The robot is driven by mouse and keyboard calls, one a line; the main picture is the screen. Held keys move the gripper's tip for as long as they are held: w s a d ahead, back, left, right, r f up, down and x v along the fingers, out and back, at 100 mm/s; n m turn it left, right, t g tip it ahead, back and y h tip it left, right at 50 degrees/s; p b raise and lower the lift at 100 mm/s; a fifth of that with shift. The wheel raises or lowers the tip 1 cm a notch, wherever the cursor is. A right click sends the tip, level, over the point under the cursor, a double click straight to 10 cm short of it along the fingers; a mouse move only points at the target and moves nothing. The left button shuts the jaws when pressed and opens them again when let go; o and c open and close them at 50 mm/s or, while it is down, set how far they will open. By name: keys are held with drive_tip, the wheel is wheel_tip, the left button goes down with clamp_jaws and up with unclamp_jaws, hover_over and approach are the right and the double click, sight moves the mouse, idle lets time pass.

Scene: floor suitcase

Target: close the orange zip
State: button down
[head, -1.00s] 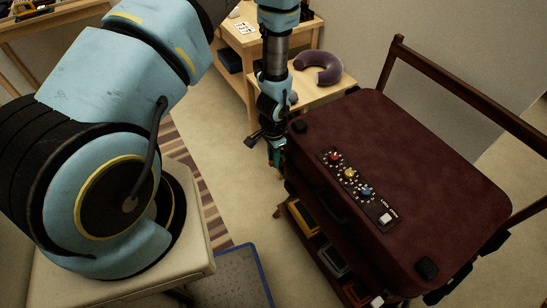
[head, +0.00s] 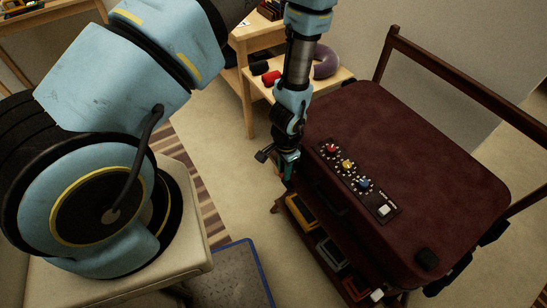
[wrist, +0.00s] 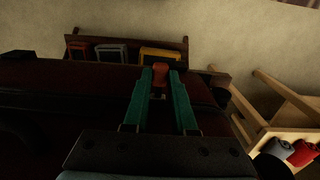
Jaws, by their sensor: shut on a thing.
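The dark red suitcase (head: 430,160) lies flat on a wooden cart, with a panel of coloured knobs (head: 357,180) on its lid. My gripper (head: 284,168) is at the suitcase's left side, towards its far left corner. In the wrist view, the green fingers of my gripper (wrist: 160,90) are closed around the orange zip pull (wrist: 160,72), whose end shows between the fingertips. The suitcase side (wrist: 60,95) stretches dark behind the fingers. The zip's track is too dark to make out, and the pull is hidden in the head view.
The cart's lower shelf holds bins, including a yellow one (head: 301,214). Its wooden rail (head: 460,88) rises behind the suitcase. A wooden side table (head: 345,75) with a purple neck pillow (head: 326,62) stands beyond my gripper.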

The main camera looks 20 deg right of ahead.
drive_tip(key=s+d, duration=0.1)
drive_tip(key=s, duration=0.5)
drive_tip(key=shift+b, duration=0.35)
drive_tip(key=shift+d, duration=0.1)
drive_tip(key=c, duration=0.7)
unclamp_jaws()
drive_tip(key=shift+c, duration=0.2)
drive_tip(key=shift+r, duration=0.15)
wheel_tip(320, 180, up, 11)
drive_tip(key=shift+f+b, duration=0.2)
drive_tip(key=shift+b, duration=0.8)
